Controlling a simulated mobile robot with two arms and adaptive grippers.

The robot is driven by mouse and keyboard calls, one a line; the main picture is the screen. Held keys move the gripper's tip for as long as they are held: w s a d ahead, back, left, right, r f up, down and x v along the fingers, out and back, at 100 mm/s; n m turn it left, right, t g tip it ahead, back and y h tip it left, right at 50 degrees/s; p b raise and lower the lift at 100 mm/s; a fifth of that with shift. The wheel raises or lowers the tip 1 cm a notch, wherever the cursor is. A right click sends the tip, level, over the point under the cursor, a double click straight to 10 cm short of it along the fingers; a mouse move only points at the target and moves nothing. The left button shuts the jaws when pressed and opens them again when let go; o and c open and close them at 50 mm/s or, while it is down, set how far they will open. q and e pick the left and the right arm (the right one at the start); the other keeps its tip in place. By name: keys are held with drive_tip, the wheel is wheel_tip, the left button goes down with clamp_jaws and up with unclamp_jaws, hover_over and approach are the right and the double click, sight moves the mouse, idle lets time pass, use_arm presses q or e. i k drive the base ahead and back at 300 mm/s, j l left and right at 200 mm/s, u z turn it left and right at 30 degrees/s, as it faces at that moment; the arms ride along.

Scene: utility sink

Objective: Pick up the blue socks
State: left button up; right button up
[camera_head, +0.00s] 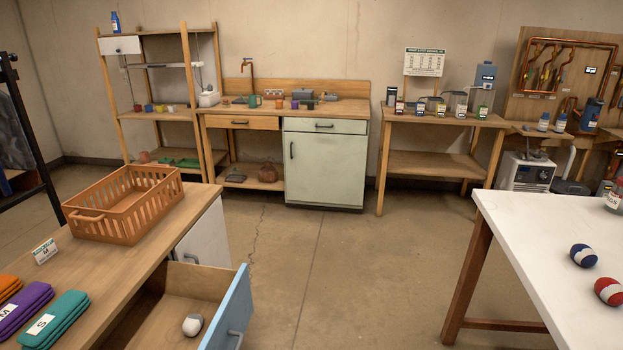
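The blue socks (583,255), a rolled ball with a white band, lie on the white table (545,238) at the right. A red and white rolled ball of socks (608,291) lies just in front of them, partly cut by the right picture edge. A white and grey rolled ball (192,325) lies in the open drawer (163,310) at the lower left. Neither of my grippers shows in this view.
An orange basket (122,203) stands on the wooden counter at the left, behind folded cloths in orange, purple and green (54,319). The open drawer with its blue front (228,310) juts into the floor space. Clear floor (345,265) lies between counter and white table.

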sight(583, 255)
drive_tip(key=z, duration=1.45)
